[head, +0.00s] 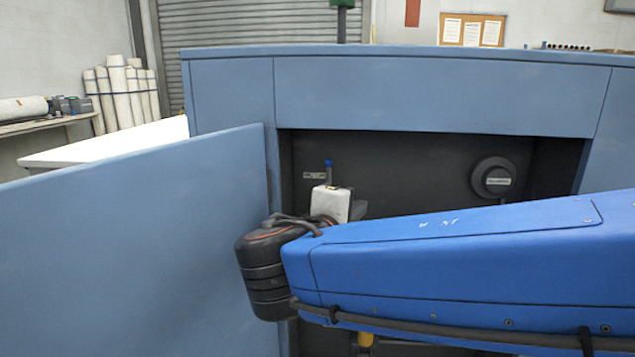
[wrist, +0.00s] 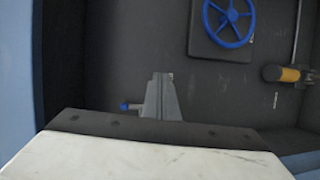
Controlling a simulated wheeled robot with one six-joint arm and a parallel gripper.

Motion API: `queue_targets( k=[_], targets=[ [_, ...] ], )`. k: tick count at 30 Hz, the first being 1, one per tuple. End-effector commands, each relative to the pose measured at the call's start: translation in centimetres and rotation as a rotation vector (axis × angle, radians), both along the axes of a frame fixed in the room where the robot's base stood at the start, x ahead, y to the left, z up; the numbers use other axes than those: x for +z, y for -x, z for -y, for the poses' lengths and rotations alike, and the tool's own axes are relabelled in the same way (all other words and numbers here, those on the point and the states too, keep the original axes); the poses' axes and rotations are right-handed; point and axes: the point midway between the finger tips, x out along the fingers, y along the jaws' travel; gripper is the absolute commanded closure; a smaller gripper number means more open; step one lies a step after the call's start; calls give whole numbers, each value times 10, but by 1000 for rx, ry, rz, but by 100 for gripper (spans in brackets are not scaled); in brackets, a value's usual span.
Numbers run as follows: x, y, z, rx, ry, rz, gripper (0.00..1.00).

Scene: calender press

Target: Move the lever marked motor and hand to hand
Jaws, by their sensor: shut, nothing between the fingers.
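A small lever with a blue knob (head: 328,164) stands up on the dark back wall of the recess, beside a small label (head: 314,175) too small to read. The knob also shows in the wrist view (wrist: 125,106), just left of my fingers, with a short stem running toward them. My gripper (wrist: 162,78) is shut and empty, its grey fingers pointing into the recess. I cannot tell whether the fingers touch the stem. In the head view the gripper is mostly hidden behind my white wrist part and blue arm.
An open blue door (head: 140,240) stands left of the recess in the blue cabinet (head: 420,90). A round dark knob (head: 495,178) is on the right. The wrist view shows a blue handwheel (wrist: 231,42) and a yellow-banded handle (wrist: 288,75). My arm covers the lower recess.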

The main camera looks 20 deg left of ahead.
Motion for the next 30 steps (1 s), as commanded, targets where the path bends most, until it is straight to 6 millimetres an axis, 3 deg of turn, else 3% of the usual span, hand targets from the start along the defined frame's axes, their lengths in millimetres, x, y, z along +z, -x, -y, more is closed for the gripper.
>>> queue_targets(
  k=[1,3,9,23,30],
  targets=[
    [5,12,-24,40,8,34,100],
    [13,24,-48,81,12,75,100],
    [26,49,-86,148,15,146,100],
    [28,50,-91,157,15,156,100],
    [28,27,-91,154,15,156,100]
  ],
)
